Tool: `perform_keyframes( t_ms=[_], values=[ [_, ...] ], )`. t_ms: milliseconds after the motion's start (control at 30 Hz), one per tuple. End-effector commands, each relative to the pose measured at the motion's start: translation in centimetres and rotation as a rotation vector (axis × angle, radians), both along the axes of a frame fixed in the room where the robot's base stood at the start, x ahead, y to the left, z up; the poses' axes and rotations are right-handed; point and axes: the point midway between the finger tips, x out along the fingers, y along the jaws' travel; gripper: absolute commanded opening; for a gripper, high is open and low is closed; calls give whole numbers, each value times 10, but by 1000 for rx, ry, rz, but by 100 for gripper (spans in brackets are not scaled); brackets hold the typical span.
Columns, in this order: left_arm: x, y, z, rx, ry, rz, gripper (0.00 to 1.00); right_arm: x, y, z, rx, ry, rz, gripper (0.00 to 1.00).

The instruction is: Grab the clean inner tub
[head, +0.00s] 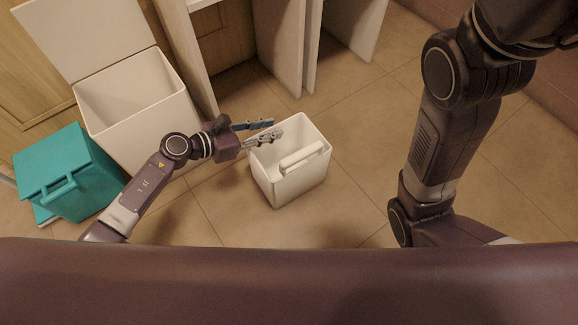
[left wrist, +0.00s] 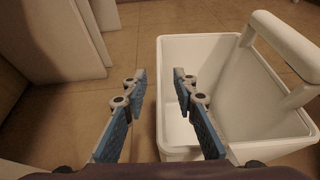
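The clean inner tub is a white open bin (head: 292,187) with a thick white handle (head: 303,157) across it, standing on the floor in the middle of the head view. It looks empty inside. In the left wrist view the white tub (left wrist: 188,152) is at the right, its handle (left wrist: 285,45) at the upper right. My left gripper (head: 278,129) is at the tub's back left rim, fingers spread and nothing between them. In the left wrist view the left gripper (left wrist: 158,85) straddles the tub's left wall from above; contact cannot be told. My right gripper is not in view.
A teal bin (head: 65,170) with a handle stands at the left. Behind it is a larger white bin (head: 140,110) with its lid raised. White cabinet panels (head: 285,45) stand behind the tub. Tiled floor (head: 350,110) is clear to the tub's right.

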Motion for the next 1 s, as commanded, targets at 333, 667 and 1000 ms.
perform_keyframes(
  t_ms=[333, 667, 1000],
  values=[
    [11, -16, -9, 0, 2, 1, 26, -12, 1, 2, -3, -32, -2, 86],
    [10, -16, -9, 0, 2, 1, 1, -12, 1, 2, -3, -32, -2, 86],
    [10, -16, -8, -1, 2, 1, 0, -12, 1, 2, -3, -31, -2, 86]
  ],
)
